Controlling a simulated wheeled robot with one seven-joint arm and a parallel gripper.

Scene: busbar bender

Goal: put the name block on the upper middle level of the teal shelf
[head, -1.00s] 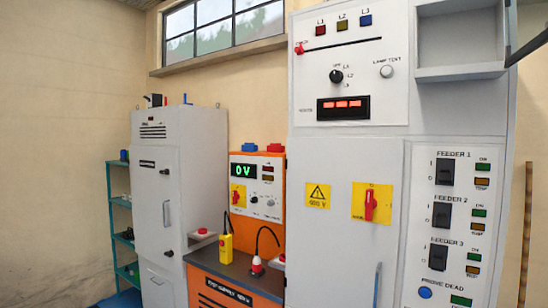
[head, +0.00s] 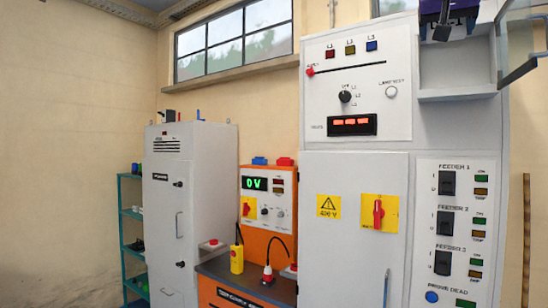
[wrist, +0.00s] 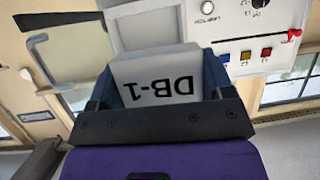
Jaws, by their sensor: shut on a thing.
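My gripper (wrist: 160,92) is shut on the name block (wrist: 158,68), a white block with black "DB-1" lettering that reads upside down in the wrist view. The block sits between the two dark fingers. In the head view my gripper (head: 442,34) hangs at the top right, in front of the open box at the top of the large grey cabinet; the block cannot be made out there. The teal shelf (head: 121,212) stands far left against the wall, partly hidden by the tall grey locker. Small dark and green items sit on its levels.
The large grey cabinet (head: 350,180) fills the right, with a glass door (head: 522,55) open beside my gripper. A tall grey locker (head: 190,200) and an orange test bench (head: 235,296) stand between it and the shelf. Floor is not clearly seen.

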